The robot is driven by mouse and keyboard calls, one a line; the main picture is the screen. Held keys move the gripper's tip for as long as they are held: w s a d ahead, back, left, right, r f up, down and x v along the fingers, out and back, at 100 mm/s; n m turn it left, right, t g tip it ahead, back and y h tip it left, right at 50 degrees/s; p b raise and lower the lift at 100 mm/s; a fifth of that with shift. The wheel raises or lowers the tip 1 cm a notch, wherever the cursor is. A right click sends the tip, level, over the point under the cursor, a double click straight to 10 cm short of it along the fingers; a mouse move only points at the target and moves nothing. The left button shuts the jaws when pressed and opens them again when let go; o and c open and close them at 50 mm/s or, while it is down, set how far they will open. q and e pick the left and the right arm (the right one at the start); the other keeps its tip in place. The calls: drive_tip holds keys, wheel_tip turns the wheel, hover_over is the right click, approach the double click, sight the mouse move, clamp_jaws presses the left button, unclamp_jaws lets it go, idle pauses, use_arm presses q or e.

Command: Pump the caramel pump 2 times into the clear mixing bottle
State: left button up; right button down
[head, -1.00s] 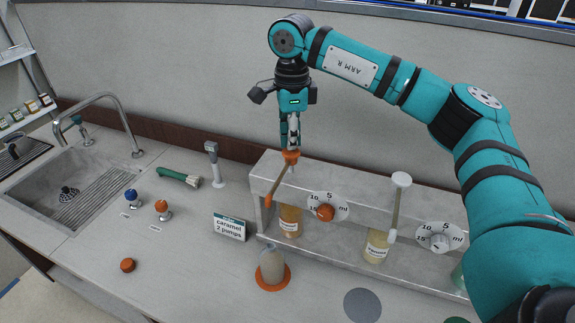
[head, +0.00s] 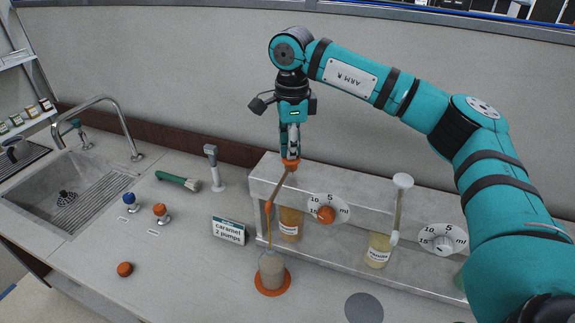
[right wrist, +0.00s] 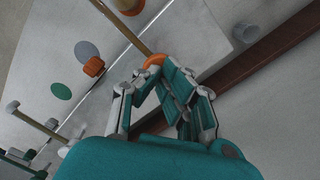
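The caramel pump has an orange head (head: 291,164) with a tan spout sloping down to the left, above an amber caramel bottle (head: 290,224) in the rack. My right gripper (head: 291,154) points down with its fingers together, touching the top of the pump head. The right wrist view also shows the orange head (right wrist: 154,61) at the fingertips. A thin amber stream (head: 268,238) runs from the spout tip into the clear mixing bottle (head: 271,270). The bottle stands upright on an orange round mat (head: 272,291). My left gripper is out of view.
A card (head: 229,230) reads caramel, 2 pumps. A white-headed pump (head: 402,181) stands to the right in the grey rack (head: 335,258). An orange cap (head: 125,269) lies on the counter. A sink (head: 70,180) is at left. The front-left counter is mostly clear.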

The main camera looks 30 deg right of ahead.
drive_tip(key=shift+f, duration=0.1)
drive_tip(key=shift+r+p, duration=1.85)
drive_tip(key=shift+r, duration=0.85)
wheel_tip(320, 180, up, 6)
drive_tip(key=p, duration=0.4)
drive_tip(key=shift+f, duration=0.1)
